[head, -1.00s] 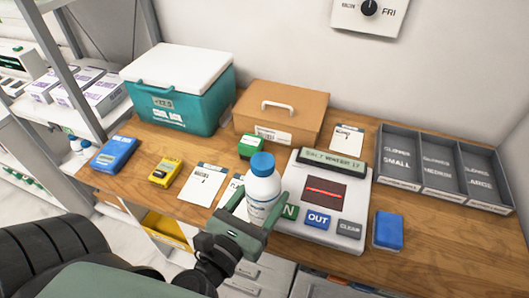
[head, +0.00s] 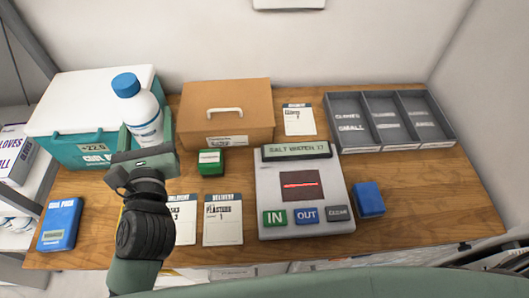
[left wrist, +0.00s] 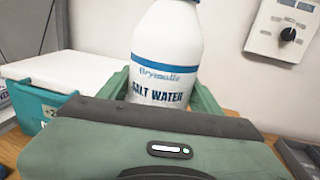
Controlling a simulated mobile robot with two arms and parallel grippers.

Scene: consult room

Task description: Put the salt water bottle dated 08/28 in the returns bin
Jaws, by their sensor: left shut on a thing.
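My left gripper (head: 146,140) is shut on a white salt water bottle (head: 137,112) with a blue cap. It holds the bottle upright, in front of the cool box in the head view. In the left wrist view the bottle (left wrist: 166,60) shows the words "SALT WATER" between the green fingers (left wrist: 160,90); no date is readable. The scanner (head: 300,195) on the table has a display reading "SALT WATER 17" and IN, OUT and CLEAR buttons. I do not see a returns bin that I can identify. My right gripper is not in view.
A teal cool box (head: 75,152) with a white lid stands at the left, a brown box (head: 200,98) beside it. Grey glove trays (head: 348,143) are at the back right. Delivery cards, a green box (head: 210,168), a blue box (head: 369,199) and a blue device (head: 60,224) lie on the table (head: 430,200).

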